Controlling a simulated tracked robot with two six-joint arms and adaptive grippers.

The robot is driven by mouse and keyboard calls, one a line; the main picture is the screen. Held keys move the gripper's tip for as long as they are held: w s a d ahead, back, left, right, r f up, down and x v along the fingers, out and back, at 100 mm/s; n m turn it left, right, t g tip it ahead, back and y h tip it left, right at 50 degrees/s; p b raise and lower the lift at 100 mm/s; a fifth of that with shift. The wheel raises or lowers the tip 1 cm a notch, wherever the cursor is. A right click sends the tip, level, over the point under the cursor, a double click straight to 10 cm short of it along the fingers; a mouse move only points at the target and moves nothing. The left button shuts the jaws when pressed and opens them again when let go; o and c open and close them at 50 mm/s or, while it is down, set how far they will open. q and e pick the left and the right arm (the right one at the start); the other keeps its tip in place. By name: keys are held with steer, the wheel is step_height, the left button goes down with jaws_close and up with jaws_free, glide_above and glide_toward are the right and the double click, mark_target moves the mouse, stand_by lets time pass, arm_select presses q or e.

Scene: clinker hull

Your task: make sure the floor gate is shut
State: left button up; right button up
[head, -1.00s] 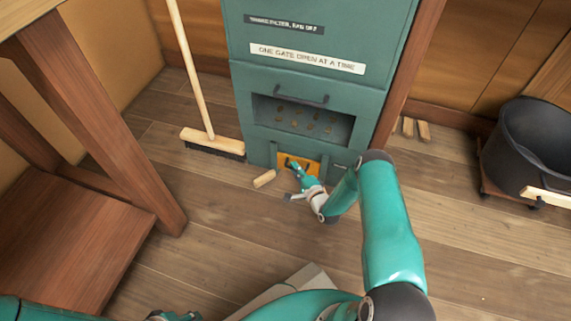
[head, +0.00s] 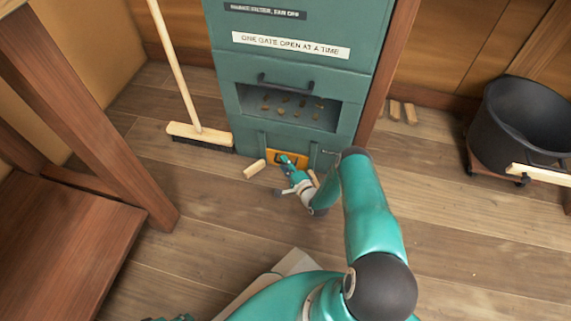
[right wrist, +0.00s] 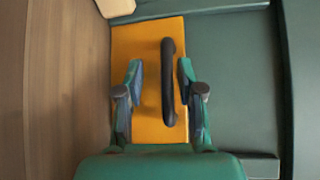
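The floor gate, a yellow-orange panel (head: 273,154) with a dark bar handle, is low in the green cabinet, partly hidden by my right gripper in the head view. In the right wrist view the gate (right wrist: 148,45) fills the middle, with its black handle (right wrist: 168,80) standing out from it. My right gripper (head: 287,160) is at the gate. In the right wrist view its fingers (right wrist: 161,75) are apart, one on each side of the handle, with gaps showing. I cannot tell whether the gate is fully shut. Only a bit of my left gripper (head: 172,318) shows at the bottom edge.
A broom (head: 200,135) stands left of the cabinet (head: 290,60). A black tub (head: 520,125) is at the right. An open hatch (head: 290,105) shows above the gate.

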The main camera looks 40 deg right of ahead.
steer(key=v, duration=1.2)
stand_by(0.4)
